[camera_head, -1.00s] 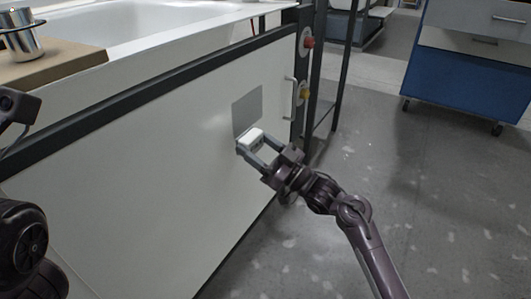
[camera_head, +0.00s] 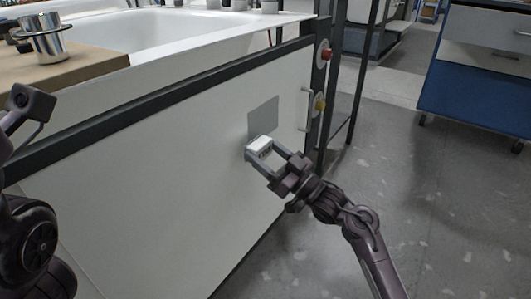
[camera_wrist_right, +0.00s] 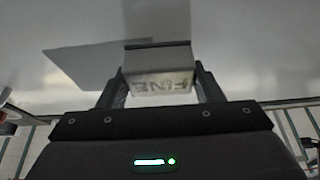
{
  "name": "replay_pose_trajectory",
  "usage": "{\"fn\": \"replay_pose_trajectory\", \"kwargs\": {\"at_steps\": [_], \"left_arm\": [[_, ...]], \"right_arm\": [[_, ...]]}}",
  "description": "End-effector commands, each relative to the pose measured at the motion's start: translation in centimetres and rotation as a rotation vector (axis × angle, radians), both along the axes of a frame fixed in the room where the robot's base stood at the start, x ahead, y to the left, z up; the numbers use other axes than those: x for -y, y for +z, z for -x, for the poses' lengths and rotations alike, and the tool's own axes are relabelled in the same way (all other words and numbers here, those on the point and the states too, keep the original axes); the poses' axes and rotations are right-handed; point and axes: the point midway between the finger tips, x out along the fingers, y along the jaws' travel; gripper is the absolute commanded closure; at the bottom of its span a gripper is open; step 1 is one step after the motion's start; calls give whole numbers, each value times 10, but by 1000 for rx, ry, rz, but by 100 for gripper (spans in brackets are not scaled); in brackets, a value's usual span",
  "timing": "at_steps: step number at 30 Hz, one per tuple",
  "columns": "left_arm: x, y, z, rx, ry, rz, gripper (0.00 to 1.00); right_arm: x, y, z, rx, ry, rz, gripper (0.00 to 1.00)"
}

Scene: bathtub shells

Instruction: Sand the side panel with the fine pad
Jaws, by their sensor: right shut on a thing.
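The side panel (camera_head: 170,170) is a large white upright face below the bathtub, with a grey square patch (camera_head: 263,116) near its right end. My right gripper (camera_head: 264,157) is shut on a small white block, the fine pad (camera_head: 259,145), at the lower edge of the patch. In the right wrist view, the pad (camera_wrist_right: 158,72) shows the word FINE between the two fingers and faces the panel (camera_wrist_right: 240,40). Whether the pad touches the panel is hard to tell. My left arm shows at the left edge, but its fingertips are not visible.
A metal cup (camera_head: 46,40) stands on a brown board (camera_head: 85,66) at the tub's left. A blue cabinet (camera_head: 470,95) stands behind open grey floor.

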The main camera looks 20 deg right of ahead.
Motion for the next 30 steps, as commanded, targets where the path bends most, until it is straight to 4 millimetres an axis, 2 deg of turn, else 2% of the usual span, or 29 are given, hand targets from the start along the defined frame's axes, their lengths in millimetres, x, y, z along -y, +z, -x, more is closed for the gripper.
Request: {"fn": "replay_pose_trajectory", "kwargs": {"at_steps": [26,30], "left_arm": [[0,1,0,1,-1,1,64],[0,1,0,1,-1,1,64]], "right_arm": [[-11,1,-14,1,0,-1,59],[-8,1,-16,1,-1,0,59]]}}
